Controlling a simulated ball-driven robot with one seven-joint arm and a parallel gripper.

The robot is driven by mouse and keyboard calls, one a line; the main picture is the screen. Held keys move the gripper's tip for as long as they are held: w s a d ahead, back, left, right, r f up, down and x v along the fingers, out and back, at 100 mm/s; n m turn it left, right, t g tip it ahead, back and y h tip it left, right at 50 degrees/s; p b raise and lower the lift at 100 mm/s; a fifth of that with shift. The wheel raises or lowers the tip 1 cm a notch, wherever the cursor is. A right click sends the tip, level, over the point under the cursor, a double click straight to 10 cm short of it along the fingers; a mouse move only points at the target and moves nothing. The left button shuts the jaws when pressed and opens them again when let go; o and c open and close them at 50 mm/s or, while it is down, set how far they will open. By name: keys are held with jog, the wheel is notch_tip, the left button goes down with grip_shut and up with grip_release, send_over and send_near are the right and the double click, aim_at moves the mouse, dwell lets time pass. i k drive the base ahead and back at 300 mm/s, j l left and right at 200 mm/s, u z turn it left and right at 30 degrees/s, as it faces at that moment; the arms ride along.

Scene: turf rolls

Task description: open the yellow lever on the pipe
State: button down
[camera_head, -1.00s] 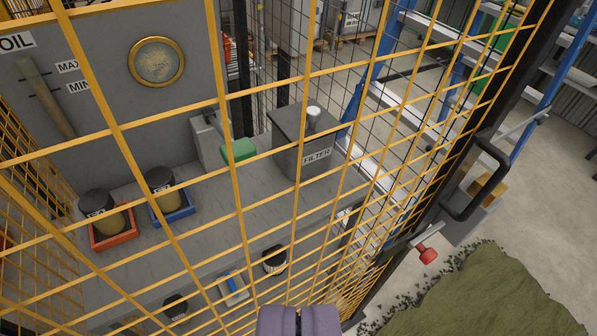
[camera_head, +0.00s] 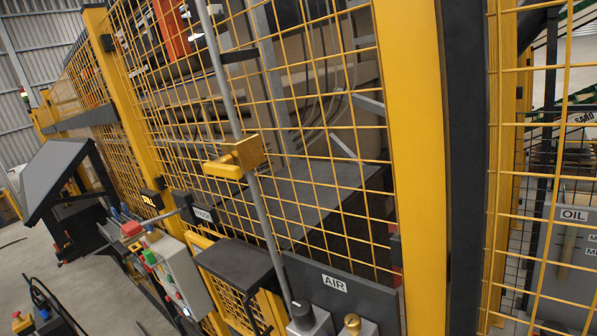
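The yellow lever (camera_head: 224,168) sits on a yellow block-shaped valve body (camera_head: 250,151) near the middle of the view. The valve is on a thin grey pipe (camera_head: 218,75) that runs down, slightly tilted, in front of a yellow mesh fence. The lever's handle sticks out to the left, across the pipe. The pipe's lower end meets a grey box (camera_head: 311,322) at the bottom edge, beside a sign reading AIR (camera_head: 335,284). My gripper is not in view.
The yellow mesh fence (camera_head: 330,150) stands close behind the pipe. A thick yellow post (camera_head: 412,170) rises to the right. A control box with buttons (camera_head: 172,270) and a dark slanted panel (camera_head: 55,175) are at the left. Open floor (camera_head: 35,265) shows at the lower left.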

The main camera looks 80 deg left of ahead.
aim_at(222, 166)
jog(key=u, duration=1.8)
